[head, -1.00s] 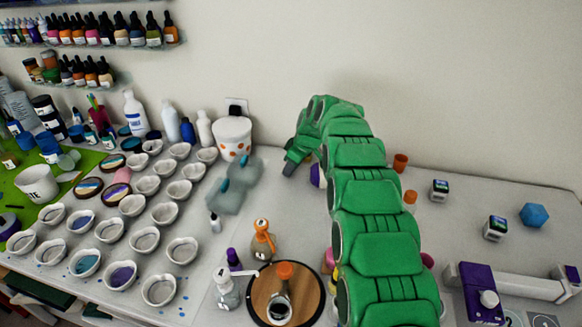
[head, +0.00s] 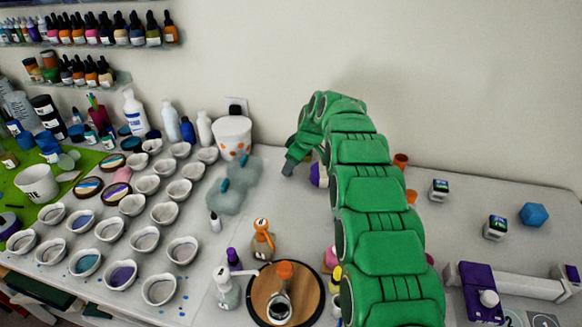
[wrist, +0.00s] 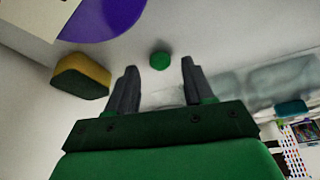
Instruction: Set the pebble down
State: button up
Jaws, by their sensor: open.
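A small round green piece (wrist: 160,61), which may be the pebble, lies on the pale tabletop in the wrist view, just past and between my fingertips. The fingers appear apart from it, though contact is hard to judge. My gripper (wrist: 159,68) is open, with a clear gap between its two dark fingers. In the head view my gripper (head: 289,168) points down near the back of the table, right of the white orange-spotted pot. The green piece cannot be made out there.
A yellow and green block (wrist: 82,77) sits left of my fingers, with a purple round thing (wrist: 108,16) beyond it. A pale translucent mould (head: 235,187) lies to the left in the head view. The spotted pot (head: 232,136) stands behind it.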

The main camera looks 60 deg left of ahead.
jog(key=v, duration=1)
jog(key=shift+r, duration=0.4)
jog(key=shift+d, duration=0.1)
